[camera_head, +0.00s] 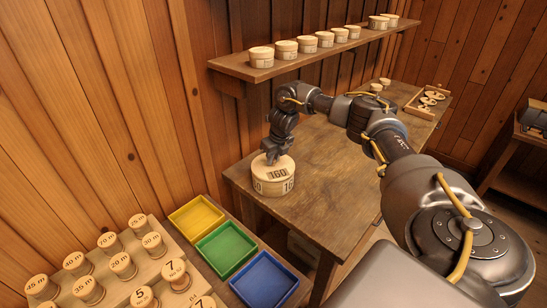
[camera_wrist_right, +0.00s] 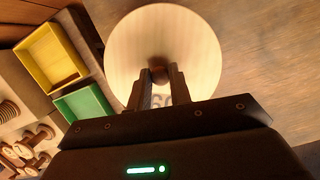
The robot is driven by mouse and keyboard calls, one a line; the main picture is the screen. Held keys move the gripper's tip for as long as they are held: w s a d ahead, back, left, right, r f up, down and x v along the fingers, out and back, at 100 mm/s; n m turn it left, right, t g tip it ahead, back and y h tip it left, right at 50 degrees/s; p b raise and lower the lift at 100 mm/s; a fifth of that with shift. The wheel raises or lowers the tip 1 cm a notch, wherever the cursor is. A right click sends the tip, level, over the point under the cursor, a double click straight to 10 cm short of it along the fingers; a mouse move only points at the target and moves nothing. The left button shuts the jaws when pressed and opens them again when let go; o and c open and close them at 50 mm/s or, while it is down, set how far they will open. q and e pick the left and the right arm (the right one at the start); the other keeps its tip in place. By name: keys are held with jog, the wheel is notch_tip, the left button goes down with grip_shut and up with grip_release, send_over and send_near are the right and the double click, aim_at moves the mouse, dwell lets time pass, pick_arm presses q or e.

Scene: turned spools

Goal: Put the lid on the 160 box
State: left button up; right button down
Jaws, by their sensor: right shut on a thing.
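The 160 box (camera_head: 273,188) is a round pale wooden box standing upright near the left front end of the wooden table. Its pale round lid (camera_head: 287,167), marked 160, is on top of it, level and lined up; I cannot tell whether it is fully seated. My right gripper (camera_head: 272,159) points down at the middle of the lid. In the right wrist view my right gripper (camera_wrist_right: 158,82) is shut on the dark knob (camera_wrist_right: 158,72) of the lid (camera_wrist_right: 190,45), which hides the box below. My left gripper is not in view.
Yellow (camera_head: 197,219), green (camera_head: 226,250) and blue (camera_head: 265,280) trays lie in front of the table. A stepped stand (camera_head: 165,265) with labelled spools is at lower left. A wall shelf (camera_head: 300,62) holds several round boxes. A wooden tray (camera_head: 428,103) sits at the table's far end.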

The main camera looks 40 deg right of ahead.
jog(key=shift+f, duration=0.1)
dwell(0.3)
jog(key=c, duration=1.2)
grip_release()
jog(key=shift+o, duration=0.4)
jog(key=o, duration=0.3)
jog(key=shift+r+p, duration=0.7)
jog(key=shift+r, duration=0.1)
